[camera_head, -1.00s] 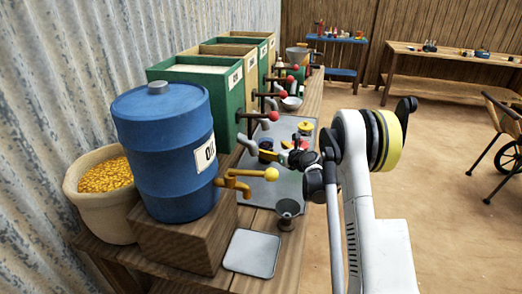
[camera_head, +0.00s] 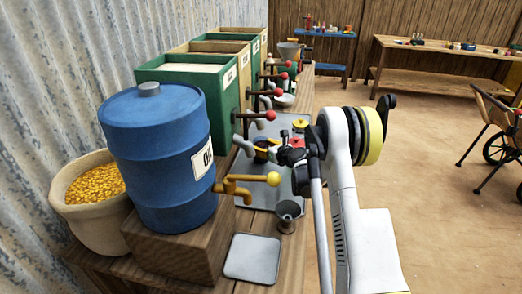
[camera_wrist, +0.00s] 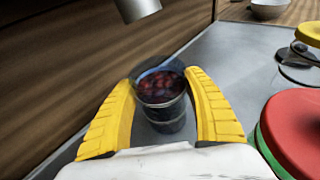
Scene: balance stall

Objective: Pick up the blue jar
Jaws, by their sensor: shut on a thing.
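The jar (camera_wrist: 163,92) shows in the wrist view between my yellow fingers. It is dark, bluish and see-through, with dark red contents visible through its open top. My gripper (camera_wrist: 163,100) is shut on it, one finger on each side. The jar looks upright; I cannot tell whether its base is clear of the grey tray (camera_wrist: 215,60). In the head view my gripper (camera_head: 264,150) is at the tray on the counter, and the jar (camera_head: 261,144) is small and partly hidden by the fingers.
A grey spout (camera_wrist: 138,8) hangs just beyond the jar. A red lidded thing (camera_wrist: 298,125) is close on the right, with a yellow one (camera_wrist: 312,32) behind it. A blue barrel (camera_head: 155,150) with a yellow tap (camera_head: 245,182) and a metal cup (camera_head: 288,214) stand nearer.

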